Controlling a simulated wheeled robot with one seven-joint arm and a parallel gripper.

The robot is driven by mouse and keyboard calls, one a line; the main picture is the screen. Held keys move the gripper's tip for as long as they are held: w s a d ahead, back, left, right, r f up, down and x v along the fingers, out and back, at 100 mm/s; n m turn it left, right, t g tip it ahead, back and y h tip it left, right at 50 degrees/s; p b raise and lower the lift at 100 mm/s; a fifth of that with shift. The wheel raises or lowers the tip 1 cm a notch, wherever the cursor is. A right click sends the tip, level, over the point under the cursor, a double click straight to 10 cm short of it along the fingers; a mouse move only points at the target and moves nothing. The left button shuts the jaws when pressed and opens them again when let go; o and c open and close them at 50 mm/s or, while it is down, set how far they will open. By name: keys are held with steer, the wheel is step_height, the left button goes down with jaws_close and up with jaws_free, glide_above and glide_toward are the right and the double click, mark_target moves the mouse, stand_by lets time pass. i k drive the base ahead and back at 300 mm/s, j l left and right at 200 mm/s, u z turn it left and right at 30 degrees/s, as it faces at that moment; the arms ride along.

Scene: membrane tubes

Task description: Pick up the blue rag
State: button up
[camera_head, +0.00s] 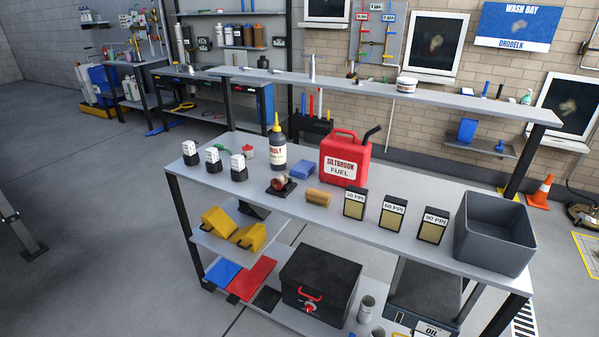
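A flat blue square (223,272), which looks like a folded blue rag, lies at the left end of the bench's lower shelf. A red flat square (252,279) lies beside it on the right, and a smaller black one (267,299) lies past that. A second blue item (302,169), a small block-like piece, lies on the bench top left of the red fuel can. I cannot tell for certain from its shape whether it is cloth. My gripper is not in view.
The grey bench top (270,207) holds the red fuel can (345,158), a dark bottle (278,148), three PPI boxes and a grey bin (495,232). Yellow items (218,221) sit on the small middle shelf. A black box (318,280) stands on the lower shelf.

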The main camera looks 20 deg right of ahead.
mark_target(302, 170)
steer(key=i+l+u, duration=0.1)
steer(key=i+u, duration=0.15)
steer(key=i, duration=0.15)
steer(key=i+l+u, duration=0.25)
steer(key=i, duration=0.15)
steer(key=i+l+u, duration=0.25)
steer(key=i+j, duration=0.05)
steer(key=i, duration=0.1)
